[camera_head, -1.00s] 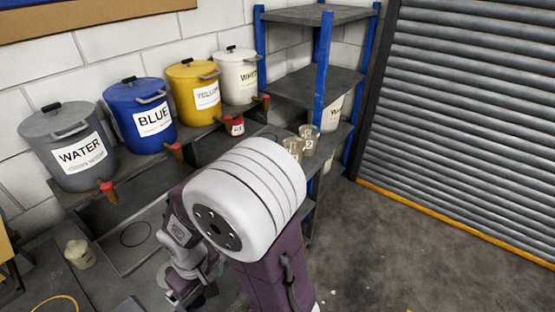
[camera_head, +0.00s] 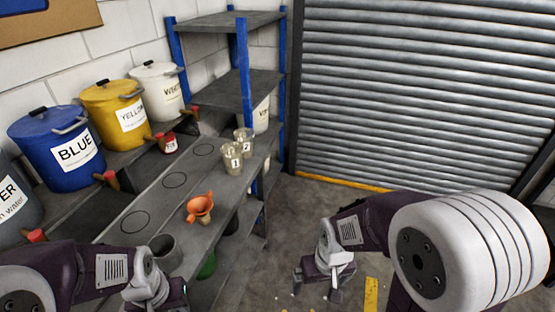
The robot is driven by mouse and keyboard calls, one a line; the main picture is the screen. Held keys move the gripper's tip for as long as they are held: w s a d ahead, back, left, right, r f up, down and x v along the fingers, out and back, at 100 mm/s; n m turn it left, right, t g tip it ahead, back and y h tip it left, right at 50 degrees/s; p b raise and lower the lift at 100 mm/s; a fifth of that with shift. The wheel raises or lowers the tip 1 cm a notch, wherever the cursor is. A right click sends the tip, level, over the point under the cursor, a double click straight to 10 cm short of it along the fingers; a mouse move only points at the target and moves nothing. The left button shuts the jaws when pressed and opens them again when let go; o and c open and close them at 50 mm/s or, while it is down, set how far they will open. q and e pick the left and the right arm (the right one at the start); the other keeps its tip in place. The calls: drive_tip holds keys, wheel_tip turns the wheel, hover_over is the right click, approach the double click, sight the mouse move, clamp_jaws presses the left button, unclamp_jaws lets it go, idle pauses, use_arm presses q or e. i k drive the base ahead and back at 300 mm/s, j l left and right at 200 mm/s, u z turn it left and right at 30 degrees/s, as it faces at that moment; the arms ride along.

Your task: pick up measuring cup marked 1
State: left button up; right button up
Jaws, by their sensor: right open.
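The clear measuring cup marked 1 (camera_head: 233,160) stands upright on the grey bench toward its far right end. A second clear cup marked 2 (camera_head: 244,140) stands close behind it. My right gripper (camera_head: 322,284) is open and empty, low over the floor to the right of the bench, well apart from the cups. My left gripper (camera_head: 158,294) is at the bottom left, partly cut off by the frame edge, so its jaws cannot be made out.
An orange funnel (camera_head: 200,208) and a grey cup (camera_head: 164,250) sit on the bench nearer to me. Blue (camera_head: 62,147), yellow (camera_head: 112,112) and white (camera_head: 158,92) buckets line the wall. A blue-post shelf (camera_head: 240,80) rises behind the cups. The floor before the shutter is clear.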

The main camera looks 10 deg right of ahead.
sight(234, 160)
drive_tip(key=i+l+u, duration=0.5)
drive_tip(key=u, duration=0.25)
drive_tip(key=i+l+u, duration=0.2)
drive_tip(key=l+u, duration=0.15)
drive_tip(key=l, duration=0.15)
drive_tip(key=i+l+u, duration=0.1)
drive_tip(key=l+u, duration=0.3)
drive_tip(key=i+l+u, duration=0.2)
drive_tip(key=l+u, duration=0.15)
drive_tip(key=l, duration=0.25)
drive_tip(key=i, duration=0.05)
